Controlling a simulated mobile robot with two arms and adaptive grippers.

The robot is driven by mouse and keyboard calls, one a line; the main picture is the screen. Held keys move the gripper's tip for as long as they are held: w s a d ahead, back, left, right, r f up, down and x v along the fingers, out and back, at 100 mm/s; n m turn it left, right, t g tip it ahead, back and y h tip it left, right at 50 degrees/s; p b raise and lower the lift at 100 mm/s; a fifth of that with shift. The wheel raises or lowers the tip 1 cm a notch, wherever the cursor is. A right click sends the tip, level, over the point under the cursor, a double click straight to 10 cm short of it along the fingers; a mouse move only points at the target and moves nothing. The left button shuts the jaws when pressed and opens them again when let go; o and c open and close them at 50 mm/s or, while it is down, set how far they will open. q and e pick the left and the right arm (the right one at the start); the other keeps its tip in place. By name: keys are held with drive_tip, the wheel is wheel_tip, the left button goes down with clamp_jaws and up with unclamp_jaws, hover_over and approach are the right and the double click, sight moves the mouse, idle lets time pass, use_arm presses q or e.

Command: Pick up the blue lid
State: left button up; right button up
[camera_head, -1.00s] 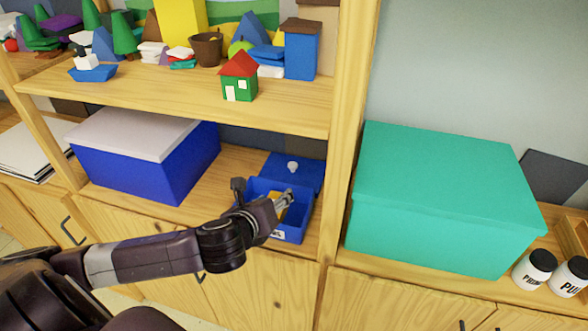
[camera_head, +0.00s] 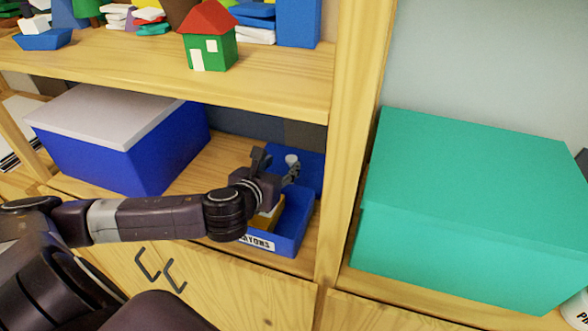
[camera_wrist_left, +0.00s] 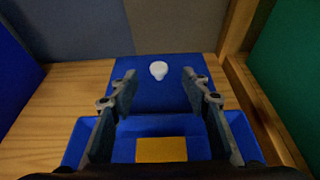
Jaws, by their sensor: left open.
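The blue lid (camera_head: 310,170) with a white knob (camera_head: 291,159) lies on the lower shelf, behind an open blue box (camera_head: 293,226) with a "…YONS" label. In the left wrist view the lid (camera_wrist_left: 150,98) is ahead, with its white knob (camera_wrist_left: 158,69) between and beyond my fingertips. My left gripper (camera_head: 275,165) is open and empty. It hovers over the box, just in front of the lid, and hides part of both. In the left wrist view the fingers (camera_wrist_left: 158,82) are spread apart. A yellow item (camera_wrist_left: 161,149) lies in the box. My right gripper is not in view.
A large blue box with a white lid (camera_head: 115,120) stands to the left on the same shelf. A wooden upright (camera_head: 350,130) and a large teal box (camera_head: 480,200) stand to the right. The upper shelf (camera_head: 180,75), holding toy houses and blocks, overhangs.

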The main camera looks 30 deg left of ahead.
sight(290, 159)
use_arm(q)
drive_tip(key=shift+x, duration=1.2)
drive_tip(key=x, duration=0.5)
drive_tip(key=shift+s+a+f, duration=0.1)
drive_tip(key=shift+a+f, duration=0.05)
drive_tip(key=shift+f, duration=0.3)
clamp_jaws()
